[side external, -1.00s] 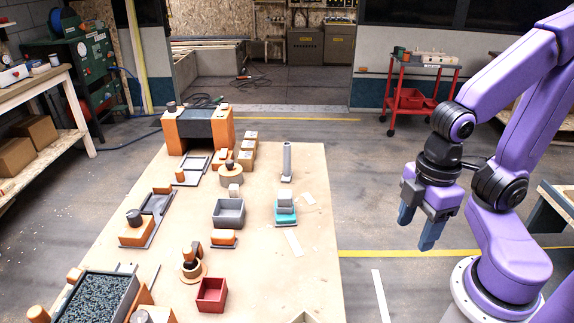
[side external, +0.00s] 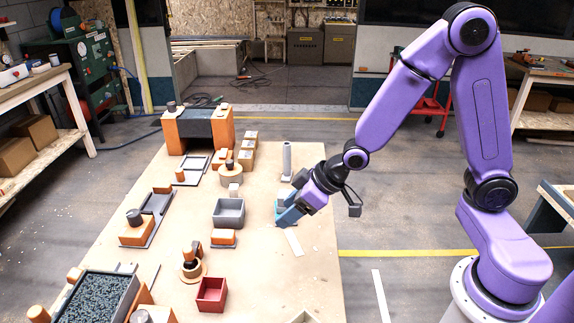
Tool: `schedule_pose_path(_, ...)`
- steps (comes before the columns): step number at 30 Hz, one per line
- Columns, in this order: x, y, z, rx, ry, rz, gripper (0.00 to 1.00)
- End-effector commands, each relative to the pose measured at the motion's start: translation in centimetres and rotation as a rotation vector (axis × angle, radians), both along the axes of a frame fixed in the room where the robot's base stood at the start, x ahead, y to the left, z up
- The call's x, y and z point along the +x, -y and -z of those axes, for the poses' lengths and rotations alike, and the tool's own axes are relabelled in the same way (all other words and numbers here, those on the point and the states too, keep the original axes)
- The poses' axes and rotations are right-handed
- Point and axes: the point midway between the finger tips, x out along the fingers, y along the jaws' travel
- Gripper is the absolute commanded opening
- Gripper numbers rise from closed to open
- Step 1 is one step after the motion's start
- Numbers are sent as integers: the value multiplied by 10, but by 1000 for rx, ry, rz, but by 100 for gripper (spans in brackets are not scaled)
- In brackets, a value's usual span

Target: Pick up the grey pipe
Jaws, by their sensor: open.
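The grey pipe (side external: 287,158) stands upright near the far right edge of the wooden table (side external: 260,275). My gripper (side external: 284,211) is open, with its blue fingers pointing left and down over the right side of the table. It is nearer the camera than the pipe and apart from it. The fingers are at the teal block (side external: 279,206) and hide most of it and the grey block on it. I cannot tell whether they touch.
A grey open box (side external: 229,221) and an orange block (side external: 223,238) lie left of my gripper. A red open box (side external: 211,305) is nearer the camera. Small cartons (side external: 247,151) stand left of the pipe. An orange-and-grey arch (side external: 197,130) stands at the far end.

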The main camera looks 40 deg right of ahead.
Motion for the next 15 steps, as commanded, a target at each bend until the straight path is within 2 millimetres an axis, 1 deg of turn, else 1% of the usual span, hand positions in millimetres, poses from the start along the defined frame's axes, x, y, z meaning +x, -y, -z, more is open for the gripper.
schedule_pose_path(1, 19, 7, 9, 21, 33, 46, 59)
schedule_pose_path(3, 45, 17, 16, 56, 95, 107, 59)
schedule_pose_path(5, 65, 27, 23, 82, 149, 157, 59)
schedule_pose_path(6, 78, 36, 26, 99, 187, 190, 59)
schedule_pose_path(8, 95, 50, 32, 121, 244, 241, 59)
schedule_pose_path(9, 105, 60, 36, 134, 284, 273, 59)
schedule_pose_path(11, 120, 77, 41, 151, 344, 322, 59)
schedule_pose_path(12, 128, 89, 45, 160, 385, 355, 59)
schedule_pose_path(14, 138, 107, 50, 172, 446, 402, 59)
schedule_pose_path(15, 143, 120, 53, 179, 490, 434, 59)
